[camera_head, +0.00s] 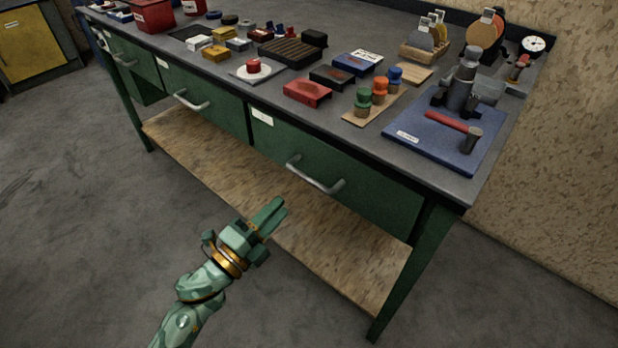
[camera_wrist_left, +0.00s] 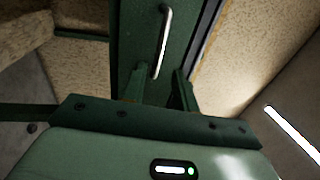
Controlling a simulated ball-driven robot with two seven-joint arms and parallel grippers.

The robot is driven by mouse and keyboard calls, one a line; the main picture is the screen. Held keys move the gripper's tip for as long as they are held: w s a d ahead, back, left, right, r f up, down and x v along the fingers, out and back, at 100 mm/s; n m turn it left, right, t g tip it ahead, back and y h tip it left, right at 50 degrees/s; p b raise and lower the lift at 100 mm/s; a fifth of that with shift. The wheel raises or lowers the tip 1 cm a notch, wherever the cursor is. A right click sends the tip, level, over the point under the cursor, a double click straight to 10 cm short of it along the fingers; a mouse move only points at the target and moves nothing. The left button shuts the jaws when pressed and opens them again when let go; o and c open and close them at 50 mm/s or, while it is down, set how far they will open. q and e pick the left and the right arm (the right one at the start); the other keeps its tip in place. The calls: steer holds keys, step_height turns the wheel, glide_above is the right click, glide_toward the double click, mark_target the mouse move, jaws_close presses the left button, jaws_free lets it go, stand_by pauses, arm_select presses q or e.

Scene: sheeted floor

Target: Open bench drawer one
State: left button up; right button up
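The green bench has a row of drawers with silver bar handles: a right drawer (camera_head: 375,192), a middle drawer (camera_head: 222,108) and a left drawer (camera_head: 143,64). The right and middle drawers look shut; I cannot tell for the left one. The small white labels are unreadable, so I cannot tell which is drawer one. My left gripper (camera_head: 277,215) is in front of the bench, below and left of the right drawer's handle (camera_head: 315,176). In the left wrist view its fingers (camera_wrist_left: 160,90) are apart and empty, with a handle (camera_wrist_left: 162,42) ahead, not touched. My right gripper is out of view.
A wooden lower shelf (camera_head: 300,225) runs under the drawers. The grey benchtop (camera_head: 335,125) carries blocks, colored knobs, a blue mat (camera_head: 440,155) with a red-handled hammer, and a dial gauge (camera_head: 533,44). The floor (camera_head: 80,220) left of my arm is clear.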

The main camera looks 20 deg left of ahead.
mark_target(307, 177)
arm_select(q)
steer(key=b+x, duration=0.1)
steer(key=x, duration=0.9)
steer(key=shift+w, duration=0.1)
jaws_close()
